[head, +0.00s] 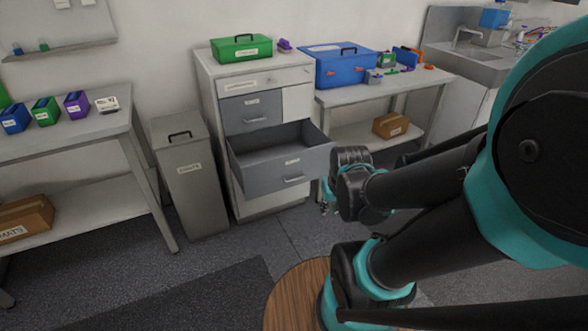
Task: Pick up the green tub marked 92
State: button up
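A small green tub (46,111) with a white label stands on the left table, between a blue tub (14,118) and a purple tub (76,105). The label is too small to read, so I cannot tell whether it says 92. Another green piece (3,97) is cut off at the left picture edge. My gripper (327,207) is partly visible below my wrist, in front of the open drawer's right side. It is far to the right of the left table. Its fingers are mostly hidden, and I cannot tell whether they hold anything.
An open grey drawer (277,158) juts from the cabinet (209,92). A green toolbox (241,48) stands on top. A grey bin (188,178) stands between cabinet and left table (55,138). A blue box (338,66) is on the right bench. Floor in front is clear.

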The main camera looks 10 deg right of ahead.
aim_at(49, 115)
jog(key=u, duration=1.5)
jog(key=i, duration=0.1)
